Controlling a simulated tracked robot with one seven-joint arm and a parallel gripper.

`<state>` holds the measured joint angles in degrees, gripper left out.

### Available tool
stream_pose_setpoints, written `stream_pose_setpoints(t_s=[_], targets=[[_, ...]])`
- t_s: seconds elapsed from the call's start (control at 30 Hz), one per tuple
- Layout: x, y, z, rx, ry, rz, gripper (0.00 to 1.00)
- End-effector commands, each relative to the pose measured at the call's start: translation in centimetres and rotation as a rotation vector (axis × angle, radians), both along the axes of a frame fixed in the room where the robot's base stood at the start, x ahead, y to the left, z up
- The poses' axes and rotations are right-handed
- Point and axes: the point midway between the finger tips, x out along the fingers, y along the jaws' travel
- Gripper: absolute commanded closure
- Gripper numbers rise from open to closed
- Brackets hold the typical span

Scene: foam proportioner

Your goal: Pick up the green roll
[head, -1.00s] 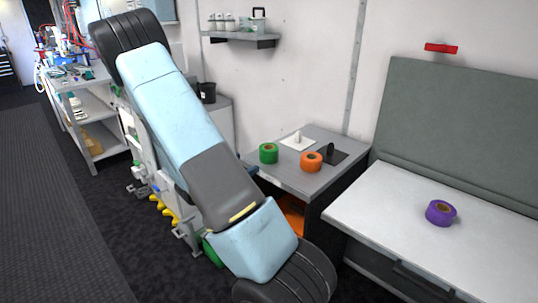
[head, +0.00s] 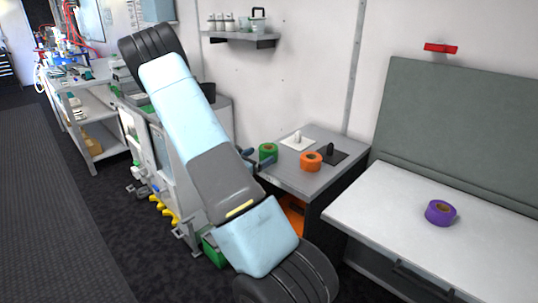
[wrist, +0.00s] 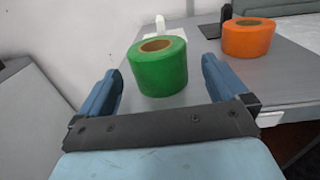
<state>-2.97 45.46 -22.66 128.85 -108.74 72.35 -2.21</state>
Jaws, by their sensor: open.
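The green roll (head: 267,152) stands on the grey side table (head: 287,173), near its left edge. It also shows in the wrist view (wrist: 158,68), between and just beyond the fingertips of my gripper (wrist: 160,82). The two blue fingers are spread apart, one on each side of the roll, with a gap visible to both. In the head view my gripper (head: 262,163) is at the left edge of the table, partly hidden behind my arm, with a finger beside the roll.
An orange roll (head: 311,161) stands to the right of the green one. Behind them are a white plate with a white peg (head: 297,138) and a dark plate with a black peg (head: 331,151). A purple roll (head: 440,212) lies on the white bench (head: 400,220) at right.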

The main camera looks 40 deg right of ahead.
Motion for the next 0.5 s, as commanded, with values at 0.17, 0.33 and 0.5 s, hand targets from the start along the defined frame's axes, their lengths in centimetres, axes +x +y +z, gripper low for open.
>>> stream_pose_setpoints(t_s=[0.17, 0.33, 0.5], targets=[[0.5, -1.9, 0.0, 0.000, -0.001, -0.002, 0.00], [0.9, -4.1, -0.1, -0.001, 0.000, -0.002, 0.00], [1.0, -4.8, -0.1, 0.000, 0.000, 0.001, 0.00]])
